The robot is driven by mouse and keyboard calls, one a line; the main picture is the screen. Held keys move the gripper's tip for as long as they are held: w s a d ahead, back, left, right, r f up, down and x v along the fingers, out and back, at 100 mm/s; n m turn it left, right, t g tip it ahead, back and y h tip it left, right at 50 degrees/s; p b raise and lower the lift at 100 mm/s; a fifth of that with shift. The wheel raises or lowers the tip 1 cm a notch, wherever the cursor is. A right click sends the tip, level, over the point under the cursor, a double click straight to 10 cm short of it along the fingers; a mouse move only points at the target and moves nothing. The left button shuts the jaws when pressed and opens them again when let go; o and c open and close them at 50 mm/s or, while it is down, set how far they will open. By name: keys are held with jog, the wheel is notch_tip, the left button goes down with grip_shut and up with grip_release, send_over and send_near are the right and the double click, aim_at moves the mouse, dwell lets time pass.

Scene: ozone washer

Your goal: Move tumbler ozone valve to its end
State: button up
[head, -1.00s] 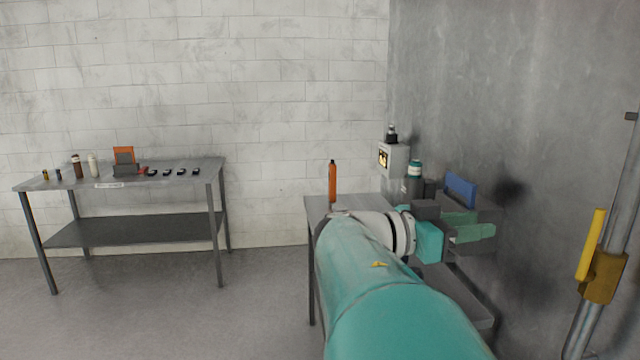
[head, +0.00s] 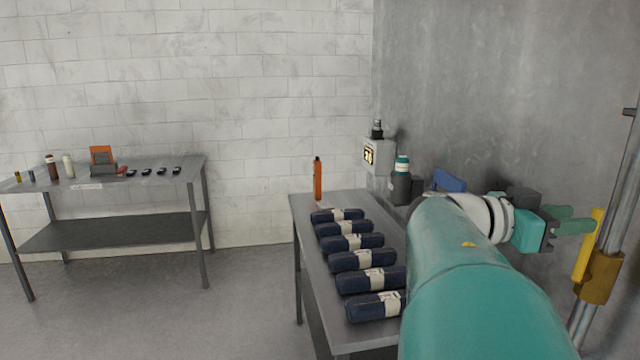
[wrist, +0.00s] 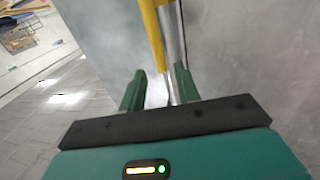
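The valve has a yellow lever (head: 588,246) and a dark yellow body (head: 600,278) on a grey vertical pipe (head: 620,190) at the right of the head view. The lever runs upright, close along the pipe. My gripper (head: 573,220) is just left of the lever in the head view, its green fingers pointing right, toward it. In the wrist view, the two fingers of my gripper (wrist: 160,70) stand apart with nothing held. The yellow lever (wrist: 152,35) and the pipe (wrist: 174,45) appear ahead, in line with the gap. I cannot tell the remaining distance.
A metal table (head: 306,208) with several dark rolled packs and an orange bottle (head: 317,180) stands left of my arm. A grey box (head: 378,155) is by the wall behind. Another table (head: 186,172) with small items stands far left. The floor between is clear.

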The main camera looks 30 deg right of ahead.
jog(key=shift+x, duration=2.75)
grip_shut()
